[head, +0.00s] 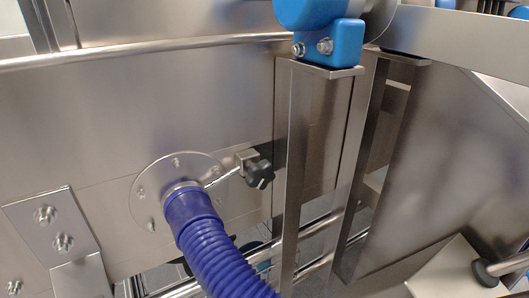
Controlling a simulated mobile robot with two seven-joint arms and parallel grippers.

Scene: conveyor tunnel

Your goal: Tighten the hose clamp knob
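A black lobed knob (259,174) sits on a metal bracket at the end of a thin rod. The rod runs from the knob down left towards the clamp band (182,188) around the hose's upper end. The ribbed blue hose (215,250) meets a round bolted flange (148,188) on the steel panel and hangs down to the right. I cannot tell how tight the knob is. Neither my left nor my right gripper shows in the head view, and nothing is touching the knob.
A horizontal steel rail (150,50) crosses above the flange. A vertical steel post (298,160) stands right of the knob, under a blue bearing block (335,42). A bolted plate (55,230) is at lower left.

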